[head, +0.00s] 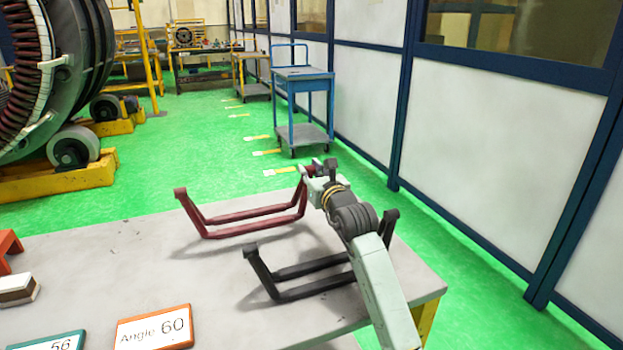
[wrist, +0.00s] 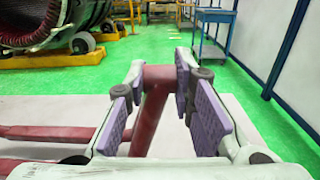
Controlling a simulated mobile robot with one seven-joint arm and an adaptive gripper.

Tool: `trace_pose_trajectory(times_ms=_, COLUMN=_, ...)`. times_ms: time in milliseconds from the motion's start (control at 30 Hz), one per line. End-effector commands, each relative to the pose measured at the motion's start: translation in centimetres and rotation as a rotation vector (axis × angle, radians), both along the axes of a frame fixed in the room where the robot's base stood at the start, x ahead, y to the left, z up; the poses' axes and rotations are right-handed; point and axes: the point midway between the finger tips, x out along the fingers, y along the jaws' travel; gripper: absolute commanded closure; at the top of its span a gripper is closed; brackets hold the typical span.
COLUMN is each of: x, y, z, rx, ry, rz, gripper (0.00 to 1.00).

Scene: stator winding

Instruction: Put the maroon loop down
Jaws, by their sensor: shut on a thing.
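The maroon loop (head: 252,214) is a long frame with upturned ends at the far edge of the grey table (head: 150,262). My gripper (head: 311,171) is at its right end and shut on it. In the wrist view the maroon bar (wrist: 155,105) stands between the purple finger pads of my gripper (wrist: 163,112). The head view does not clearly show whether the loop's underside touches the table. The part of the loop inside the grip is hidden in the head view.
A black loop (head: 300,272) lies on the table in front, partly behind my arm. A blue cart (head: 303,74) stands beyond the table.

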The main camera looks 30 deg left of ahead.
Motion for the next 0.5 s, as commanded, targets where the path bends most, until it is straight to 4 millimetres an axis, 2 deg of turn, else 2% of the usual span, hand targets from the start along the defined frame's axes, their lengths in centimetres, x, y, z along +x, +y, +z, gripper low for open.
trace_pose_trajectory(times_ms=167, x=0.7, y=-0.1, z=-0.4, rx=0.002, ry=0.001, rz=0.0, gripper=1.0)
trace_pose_trajectory(times_ms=400, x=0.7, y=-0.2, z=-3.3, rx=0.002, ry=0.001, rz=-0.001, gripper=1.0)
trace_pose_trajectory(times_ms=500, x=0.6, y=-0.1, z=-3.5, rx=0.003, ry=-0.001, rz=0.0, gripper=1.0)
